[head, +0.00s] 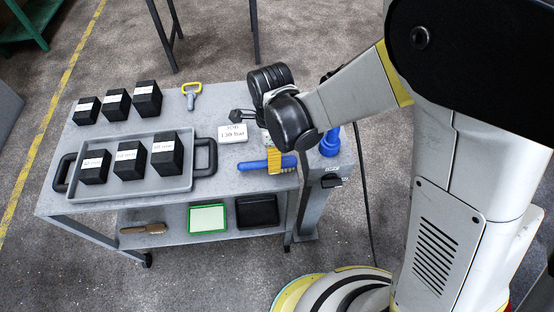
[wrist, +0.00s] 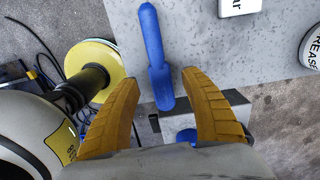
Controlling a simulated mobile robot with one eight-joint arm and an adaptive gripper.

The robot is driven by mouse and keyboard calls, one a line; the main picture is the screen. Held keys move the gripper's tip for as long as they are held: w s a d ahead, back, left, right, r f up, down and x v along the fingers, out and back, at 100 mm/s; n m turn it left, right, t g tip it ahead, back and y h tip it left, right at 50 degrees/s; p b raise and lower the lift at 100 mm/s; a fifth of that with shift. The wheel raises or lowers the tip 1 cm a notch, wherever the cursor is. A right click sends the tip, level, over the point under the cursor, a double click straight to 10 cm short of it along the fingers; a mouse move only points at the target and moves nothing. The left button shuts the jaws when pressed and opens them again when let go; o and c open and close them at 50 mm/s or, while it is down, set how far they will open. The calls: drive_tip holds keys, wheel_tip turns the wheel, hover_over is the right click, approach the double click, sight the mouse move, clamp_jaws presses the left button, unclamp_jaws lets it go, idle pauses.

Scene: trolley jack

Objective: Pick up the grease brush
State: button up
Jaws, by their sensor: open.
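A blue long-handled tool, which looks like the grease brush (head: 251,165), lies on the trolley top near its front right edge. In the wrist view the blue brush (wrist: 152,40) runs up the picture, its wider end nearer my gripper. My gripper (wrist: 160,80) is open, with its yellow fingers on either side of the wider end. No contact shows, and I cannot tell the height gap. In the head view, a yellow finger of my gripper (head: 274,160) hides part of the brush.
A grey tray (head: 110,197) holds several black blocks, with others behind it. A white sign (head: 233,133) stands behind the brush. A can marked GREASE (wrist: 314,45) is at right in the wrist view. A brown brush (head: 143,228) and green tray (head: 190,218) lie on the lower shelf.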

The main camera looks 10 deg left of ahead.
wheel_tip(320, 180, down, 4)
drive_tip(key=shift+d+f+b, duration=0.1)
drive_tip(key=shift+d+b, duration=0.05)
drive_tip(key=shift+b, duration=0.75)
clamp_jaws()
wheel_tip(320, 180, up, 10)
drive_tip(key=p, duration=0.4)
